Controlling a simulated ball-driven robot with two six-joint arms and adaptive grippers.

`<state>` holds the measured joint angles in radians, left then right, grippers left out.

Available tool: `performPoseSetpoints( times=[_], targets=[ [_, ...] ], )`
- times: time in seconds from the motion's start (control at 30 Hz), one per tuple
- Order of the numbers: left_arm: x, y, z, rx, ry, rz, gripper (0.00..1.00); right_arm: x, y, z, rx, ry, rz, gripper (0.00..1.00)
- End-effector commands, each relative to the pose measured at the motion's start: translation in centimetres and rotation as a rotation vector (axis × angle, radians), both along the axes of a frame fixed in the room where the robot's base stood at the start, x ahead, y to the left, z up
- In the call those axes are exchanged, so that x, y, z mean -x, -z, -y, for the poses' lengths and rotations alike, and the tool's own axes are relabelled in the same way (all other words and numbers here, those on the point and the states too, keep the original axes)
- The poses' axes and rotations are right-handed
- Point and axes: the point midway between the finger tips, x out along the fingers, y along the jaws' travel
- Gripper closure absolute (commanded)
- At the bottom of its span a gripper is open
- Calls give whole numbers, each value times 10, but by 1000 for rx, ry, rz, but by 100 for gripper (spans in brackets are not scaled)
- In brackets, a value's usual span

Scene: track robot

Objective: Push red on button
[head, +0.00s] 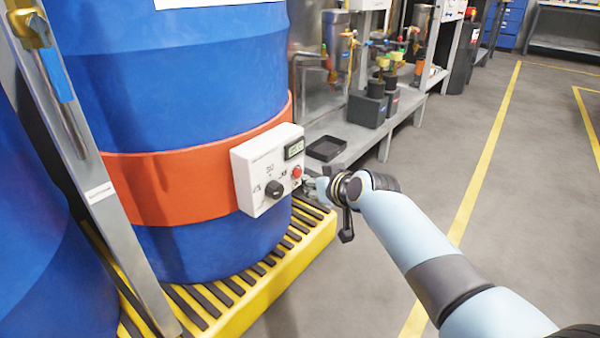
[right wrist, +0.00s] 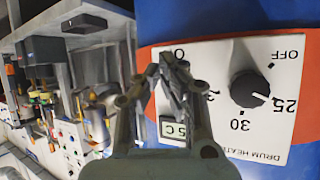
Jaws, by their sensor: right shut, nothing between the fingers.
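The red button (head: 297,172) is on the right side of a white control box (head: 250,185), below its small display (head: 294,149). A black knob (head: 274,189) is to its left. My right gripper (head: 307,183) is shut and empty, with its tips close to the button at the box's right edge. Whether they touch it I cannot tell. In the right wrist view the shut fingertips (right wrist: 168,66) are in front of the box face (right wrist: 215,70), and the button is hidden behind them. The display (right wrist: 177,130) is partly covered by a finger. My left gripper is not in view.
The box is on an orange band (head: 170,185) around a blue drum (head: 180,80). The drum stands on a yellow slatted pallet (head: 290,262). A grey bench (head: 350,135) with black fittings (head: 368,108) is behind my right gripper. The floor at right is clear.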

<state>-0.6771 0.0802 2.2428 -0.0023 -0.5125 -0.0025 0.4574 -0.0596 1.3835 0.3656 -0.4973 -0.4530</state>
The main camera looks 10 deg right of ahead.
Motion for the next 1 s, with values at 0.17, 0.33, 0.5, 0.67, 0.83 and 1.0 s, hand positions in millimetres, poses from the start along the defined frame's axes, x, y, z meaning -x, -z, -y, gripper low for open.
performPoseSetpoints(
  times=[0.17,0.33,0.5,0.67,0.83,1.0],
  targets=[
    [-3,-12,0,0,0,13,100,15,-4,13,2,1,3,100],
    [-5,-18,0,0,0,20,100,30,-3,24,1,0,1,100],
    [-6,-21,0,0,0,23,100,40,-2,32,1,0,0,100],
    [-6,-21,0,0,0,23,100,42,-1,33,0,0,0,100],
    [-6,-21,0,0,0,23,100,43,0,32,0,0,-2,100],
    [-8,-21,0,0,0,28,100,79,36,34,3,0,-72,100]
  ],
)
